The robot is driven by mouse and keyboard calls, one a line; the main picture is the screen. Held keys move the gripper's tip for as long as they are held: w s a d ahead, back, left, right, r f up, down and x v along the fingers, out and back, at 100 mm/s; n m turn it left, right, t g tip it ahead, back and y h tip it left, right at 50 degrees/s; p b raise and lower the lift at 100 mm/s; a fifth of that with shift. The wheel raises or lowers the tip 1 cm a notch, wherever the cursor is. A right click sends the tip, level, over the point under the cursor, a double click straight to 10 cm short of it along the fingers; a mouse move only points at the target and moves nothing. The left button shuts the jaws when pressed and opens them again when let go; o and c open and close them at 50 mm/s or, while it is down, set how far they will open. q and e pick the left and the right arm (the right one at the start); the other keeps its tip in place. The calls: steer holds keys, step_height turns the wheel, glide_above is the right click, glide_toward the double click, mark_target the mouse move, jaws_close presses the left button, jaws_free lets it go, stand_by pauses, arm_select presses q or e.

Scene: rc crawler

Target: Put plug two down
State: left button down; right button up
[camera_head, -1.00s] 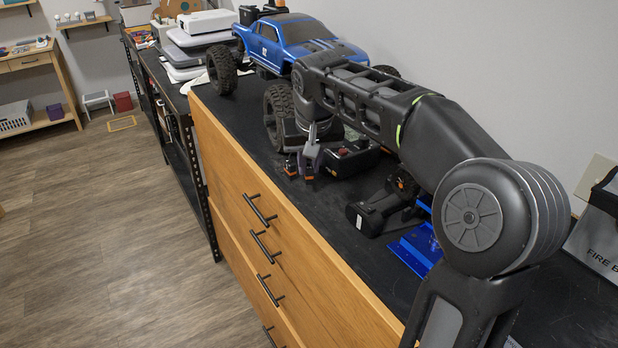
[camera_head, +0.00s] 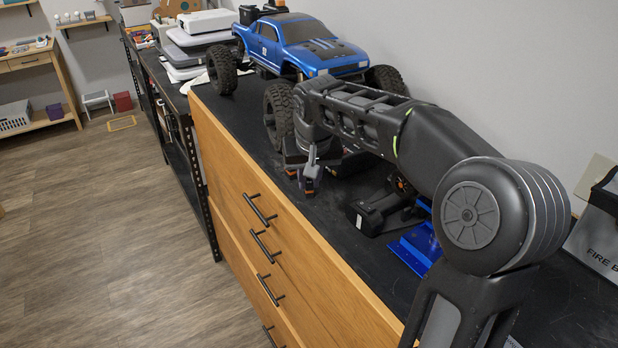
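My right arm comes in from the lower right and reaches over the bench top. Its gripper (camera_head: 308,170) points down near the bench's front edge, in front of the blue truck. A small dark piece with orange on it (camera_head: 309,188), possibly a plug, shows at the fingertips, close to the bench top. Another small dark piece (camera_head: 290,172) shows to its left. I cannot tell whether the fingers are closed on either piece or whether they touch the bench. My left gripper is not in view.
The blue truck (camera_head: 300,42) with big black tyres stands behind my gripper. A black box is mostly hidden behind the gripper and forearm. A black tool-like object (camera_head: 368,217) and a blue stand (camera_head: 412,250) lie to the right. The bench's wooden front edge (camera_head: 270,190) is close.

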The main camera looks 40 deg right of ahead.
steer(key=o, duration=0.4)
steer(key=shift+r, duration=0.25)
steer(key=v, duration=1.1)
steer(key=shift+s+a+r+b, duration=0.1)
steer(key=shift+s+r+b, duration=0.05)
steer(key=shift+r+b, duration=0.2)
